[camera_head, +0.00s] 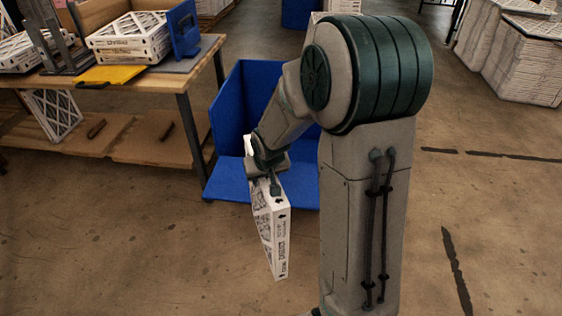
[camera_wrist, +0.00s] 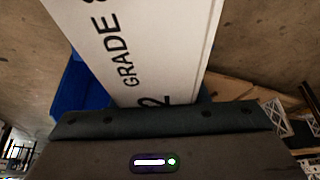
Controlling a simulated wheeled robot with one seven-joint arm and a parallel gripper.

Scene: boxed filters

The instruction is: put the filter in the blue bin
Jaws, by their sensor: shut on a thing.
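A white boxed filter (camera_head: 269,222) with black print hangs from my gripper (camera_head: 272,182), tilted, with its lower end above the floor. My gripper is shut on its upper part. In the wrist view the filter (camera_wrist: 145,40) fills the upper middle, with "GRADE" printed on its white side. The fingertips are hard to make out there. The blue bin (camera_head: 240,110) stands on the floor behind the filter and my arm. Its tall back and side walls and low front show. My arm hides its right part. A blue piece of it also shows in the wrist view (camera_wrist: 80,95).
A wooden workbench (camera_head: 205,50) stands at the left with stacked filters (camera_head: 130,38), a yellow piece (camera_head: 110,75) and a blue upright holder (camera_head: 184,28). Its lower shelf (camera_head: 130,148) lies near the bin. More stacks (camera_head: 515,50) stand far right. The front floor is clear.

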